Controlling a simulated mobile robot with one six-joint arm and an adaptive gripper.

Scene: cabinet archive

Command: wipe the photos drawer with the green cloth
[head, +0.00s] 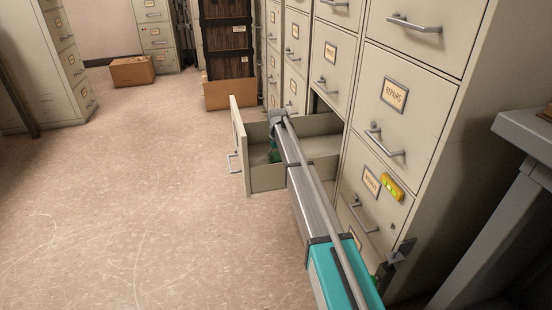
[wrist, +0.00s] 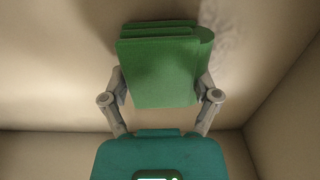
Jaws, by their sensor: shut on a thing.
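The green cloth (wrist: 160,75) is folded and held between the two fingers of my gripper (wrist: 161,90), which is shut on it. In the head view a little of the green cloth (head: 274,155) shows below my arm's end, inside a pulled-out drawer (head: 268,179). The drawer's beige floor (wrist: 60,70) and walls surround the cloth in the wrist view. A pale, mottled smudge (wrist: 232,35) lies on the floor just right of the cloth. I cannot tell whether the cloth touches the floor. The drawer front's label is out of sight.
Beige cabinets line the right, with a drawer labelled REPAIRS (head: 394,94) near me. A grey table (head: 525,135) stands at right. Cardboard boxes (head: 132,71) lie farther back. The floor at left is clear.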

